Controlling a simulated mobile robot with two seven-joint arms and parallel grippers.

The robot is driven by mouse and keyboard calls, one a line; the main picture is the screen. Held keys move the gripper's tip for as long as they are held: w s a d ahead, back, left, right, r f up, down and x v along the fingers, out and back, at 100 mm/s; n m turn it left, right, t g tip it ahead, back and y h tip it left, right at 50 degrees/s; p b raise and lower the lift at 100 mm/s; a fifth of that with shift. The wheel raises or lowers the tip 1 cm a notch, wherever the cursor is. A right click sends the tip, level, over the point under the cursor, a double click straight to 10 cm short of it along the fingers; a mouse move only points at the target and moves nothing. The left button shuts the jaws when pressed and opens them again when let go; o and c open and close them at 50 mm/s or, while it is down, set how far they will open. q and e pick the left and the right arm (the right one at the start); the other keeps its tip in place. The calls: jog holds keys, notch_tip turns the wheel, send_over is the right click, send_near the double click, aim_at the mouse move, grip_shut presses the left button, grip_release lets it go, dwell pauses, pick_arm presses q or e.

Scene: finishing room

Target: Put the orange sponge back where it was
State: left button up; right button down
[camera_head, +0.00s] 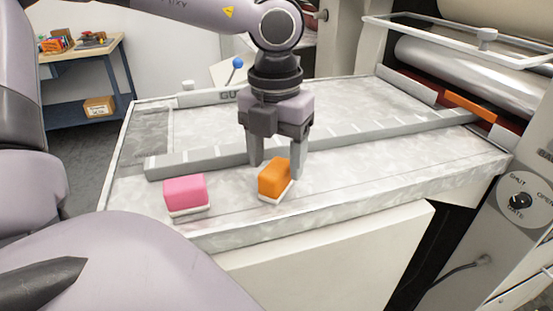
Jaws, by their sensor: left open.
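The orange sponge (274,178) has a white base and rests on the pale machine table (350,170), near its front edge. My left gripper (278,168) points down over it, open, with one finger at its upper left and the other at its right. I cannot tell whether the fingers touch it. A pink sponge (185,192) with a white base sits to the left on the same table. My right gripper is not in view.
A long grey bar (335,134) crosses the table behind the sponges. Metal rollers (465,72) and an orange strip (468,107) are at the right. A dial panel (522,203) stands at front right. A blue workbench (85,70) is at back left.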

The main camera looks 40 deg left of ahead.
aim_at(275, 168)
pick_arm(q)
notch_tip(275, 168, up, 11)
jog(key=shift+s+p, duration=0.2)
jog(key=shift+p, duration=0.1)
jog(key=shift+f, duration=0.1)
dwell(0.4)
